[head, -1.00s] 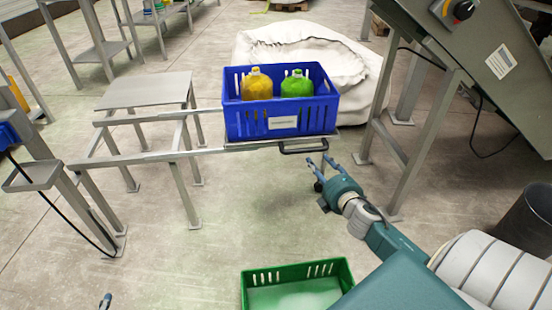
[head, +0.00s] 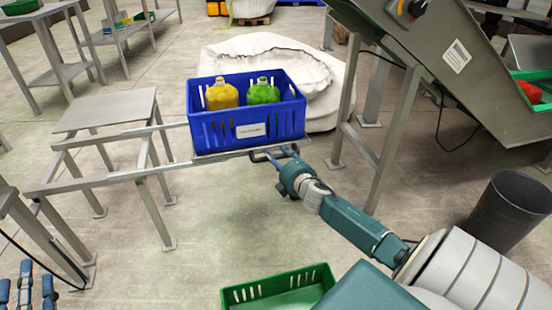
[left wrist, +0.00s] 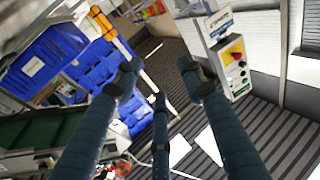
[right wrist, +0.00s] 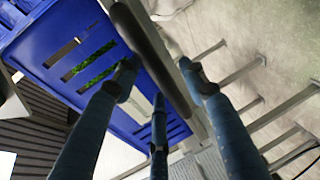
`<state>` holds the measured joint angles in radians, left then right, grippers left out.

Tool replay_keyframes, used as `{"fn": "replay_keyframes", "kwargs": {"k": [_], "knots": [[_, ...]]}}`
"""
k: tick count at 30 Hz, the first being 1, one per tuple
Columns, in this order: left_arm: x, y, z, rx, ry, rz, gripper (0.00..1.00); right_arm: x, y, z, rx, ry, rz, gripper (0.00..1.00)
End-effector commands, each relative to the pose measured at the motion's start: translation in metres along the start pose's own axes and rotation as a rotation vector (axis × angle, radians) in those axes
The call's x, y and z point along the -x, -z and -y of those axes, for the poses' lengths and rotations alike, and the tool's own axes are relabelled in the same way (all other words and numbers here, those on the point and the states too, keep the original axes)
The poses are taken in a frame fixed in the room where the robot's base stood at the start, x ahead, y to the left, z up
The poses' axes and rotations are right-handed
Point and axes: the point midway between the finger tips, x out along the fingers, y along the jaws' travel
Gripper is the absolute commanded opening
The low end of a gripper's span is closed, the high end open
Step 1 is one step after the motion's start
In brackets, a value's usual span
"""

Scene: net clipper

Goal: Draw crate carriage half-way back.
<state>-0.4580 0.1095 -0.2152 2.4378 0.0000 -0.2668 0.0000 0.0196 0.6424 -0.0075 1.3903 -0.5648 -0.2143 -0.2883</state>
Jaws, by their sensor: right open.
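A blue crate (head: 215,131) holding a yellow bottle (head: 222,97) and a green bottle (head: 263,94) stands on the crate carriage (head: 205,157), at the right end of two metal rails. A dark handle (head: 257,156) sticks out from the carriage's near side. My right gripper (head: 275,155) is open at this handle. In the right wrist view the handle bar (right wrist: 150,55) passes between the open fingers (right wrist: 160,82); I cannot tell whether they touch it. My left gripper (head: 27,278) is at the lower left, open and empty in the left wrist view (left wrist: 158,78).
The metal rails (head: 110,178) run left from the carriage past a grey table (head: 110,108). A green crate (head: 275,288) is below on the near side. A conveyor frame (head: 390,130) and a dark bin (head: 507,210) stand right. A white sack (head: 325,75) lies behind.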

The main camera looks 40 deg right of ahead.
Motion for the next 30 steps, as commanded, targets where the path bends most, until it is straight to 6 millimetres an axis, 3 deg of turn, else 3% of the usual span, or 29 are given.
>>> {"fn": "replay_keyframes", "kwargs": {"k": [6,14,20,30], "knots": [[0.0,0.014,-0.002,0.002,-0.003,-0.064,0.4,-0.008,0.0,0.0,0.0,0.001,0.0,0.42],[0.0,0.016,-0.002,0.002,-0.003,-0.068,0.4,-0.008,0.0,0.0,0.0,0.001,0.0,0.42],[0.0,0.015,-0.002,0.002,-0.003,-0.068,0.4,-0.008,0.0,0.0,0.0,0.001,0.001,0.03],[-0.001,0.015,-0.002,0.001,-0.003,-0.063,0.4,-0.009,0.004,0.0,-0.001,0.001,0.001,0.0]]}}
